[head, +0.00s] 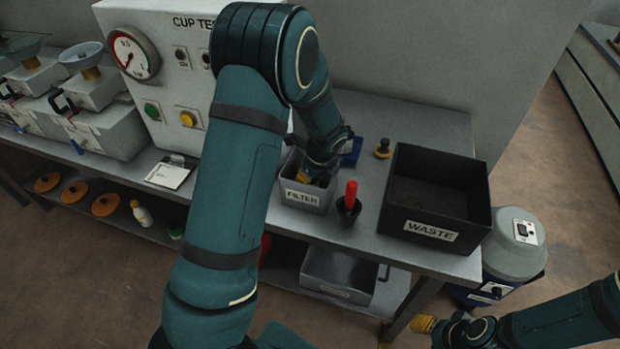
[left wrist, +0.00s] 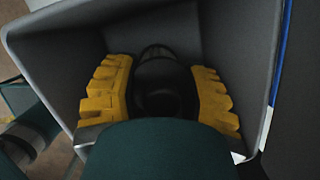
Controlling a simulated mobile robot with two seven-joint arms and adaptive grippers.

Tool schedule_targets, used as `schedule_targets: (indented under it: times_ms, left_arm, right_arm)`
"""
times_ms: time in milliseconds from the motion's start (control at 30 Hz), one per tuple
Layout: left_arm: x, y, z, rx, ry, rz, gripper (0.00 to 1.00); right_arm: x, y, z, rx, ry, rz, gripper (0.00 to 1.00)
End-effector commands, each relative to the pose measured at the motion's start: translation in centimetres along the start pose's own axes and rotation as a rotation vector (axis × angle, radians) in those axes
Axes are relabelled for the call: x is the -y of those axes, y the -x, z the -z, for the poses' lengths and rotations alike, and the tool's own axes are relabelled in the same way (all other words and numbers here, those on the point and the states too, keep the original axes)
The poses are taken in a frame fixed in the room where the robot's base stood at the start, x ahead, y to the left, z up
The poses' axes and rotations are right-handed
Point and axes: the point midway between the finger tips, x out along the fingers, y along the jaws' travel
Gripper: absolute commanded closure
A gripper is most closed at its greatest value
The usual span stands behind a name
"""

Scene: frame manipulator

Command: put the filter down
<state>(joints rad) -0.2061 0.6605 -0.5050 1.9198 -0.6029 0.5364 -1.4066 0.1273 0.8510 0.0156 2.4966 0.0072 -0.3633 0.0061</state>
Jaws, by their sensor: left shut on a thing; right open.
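The grey bin labelled FILTER (head: 303,197) stands on the bench in the head view. My left gripper (head: 312,180) reaches down into this bin, and its fingers are mostly hidden there by the arm and wrist. In the left wrist view, the yellow pads of my left gripper (left wrist: 160,97) are shut on the dark round filter (left wrist: 158,80) between them. The grey bin walls (left wrist: 232,45) surround the pads and the filter. Whether the filter touches the bin floor cannot be told. My right gripper (head: 424,325) is empty and open at the lower right, off the bench.
A black WASTE bin (head: 437,225) stands to the right of the FILTER bin. A black cup with a red-handled tool (head: 350,200) stands between them. A small dark knobbed tool (head: 382,148) is behind. The cup tester (head: 165,75) is at the left. A metal tray (head: 340,275) is below.

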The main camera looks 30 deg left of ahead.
Motion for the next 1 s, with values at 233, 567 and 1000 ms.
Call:
schedule_targets:
  times_ms: [233, 567, 1000]
  left_arm:
    - [0.0, -0.2, 0.1, 0.000, 0.000, -0.001, 0.42]
    - [0.1, 1.3, -0.1, 0.000, 0.000, 0.002, 0.42]
    - [0.1, 9.9, -0.1, 0.000, 0.000, 0.003, 0.42]
  right_arm:
    - [0.0, -0.1, -0.1, 0.001, 0.000, 0.000, 0.53]
    - [0.1, 0.3, 0.1, -0.002, -0.001, 0.000, 0.53]
    - [0.6, 1.6, 0.8, -0.016, -0.005, -0.002, 0.53]
